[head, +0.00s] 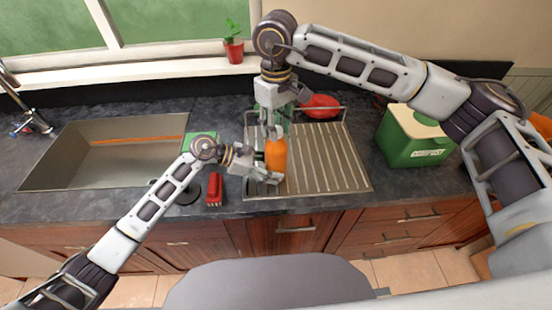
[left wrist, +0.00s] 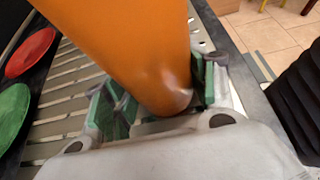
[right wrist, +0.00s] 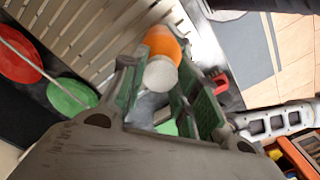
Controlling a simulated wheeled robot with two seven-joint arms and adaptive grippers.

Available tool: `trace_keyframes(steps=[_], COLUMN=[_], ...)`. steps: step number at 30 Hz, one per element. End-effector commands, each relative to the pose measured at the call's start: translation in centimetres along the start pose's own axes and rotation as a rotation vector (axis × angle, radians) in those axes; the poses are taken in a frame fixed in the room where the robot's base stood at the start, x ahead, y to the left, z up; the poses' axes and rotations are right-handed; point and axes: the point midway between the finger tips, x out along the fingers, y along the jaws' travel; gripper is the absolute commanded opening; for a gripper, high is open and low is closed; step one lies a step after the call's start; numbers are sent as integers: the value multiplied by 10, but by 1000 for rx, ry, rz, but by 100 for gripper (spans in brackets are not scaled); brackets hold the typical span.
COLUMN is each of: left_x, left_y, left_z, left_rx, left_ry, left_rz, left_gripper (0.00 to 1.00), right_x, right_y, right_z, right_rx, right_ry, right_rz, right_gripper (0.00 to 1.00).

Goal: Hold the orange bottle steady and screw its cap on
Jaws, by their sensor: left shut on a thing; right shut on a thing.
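The orange bottle (head: 277,155) stands upright at the left side of the ribbed drainboard. My left gripper (head: 270,172) is shut on its lower part from the left; the left wrist view shows the orange body (left wrist: 130,45) between the green-padded fingers (left wrist: 155,95). My right gripper (head: 271,130) points down just above the bottle top. In the right wrist view its fingers (right wrist: 155,85) are shut on the round white cap (right wrist: 160,74), which lines up with the orange bottle (right wrist: 163,42). Whether the cap touches the bottle's neck is hidden.
A steel sink (head: 100,155) lies to the left, with a red brush (head: 214,190) on the counter between. A red plate (head: 320,105) stands in a rack behind the bottle. A green box (head: 415,138) stands at right. The drainboard (head: 325,160) right of the bottle is clear.

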Motion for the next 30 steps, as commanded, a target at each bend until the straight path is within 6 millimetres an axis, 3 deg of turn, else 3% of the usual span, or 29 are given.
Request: trace_keyframes(steps=[21,30], left_x=[0,0], left_y=[0,0], left_z=[0,0], left_rx=[0,0], left_ry=[0,0], left_rz=[0,0], left_gripper=[14,14], right_x=[0,0], right_y=[0,0], right_z=[0,0], right_rx=[362,384], right_ry=[0,0], right_rz=[0,0], right_gripper=[2,2])
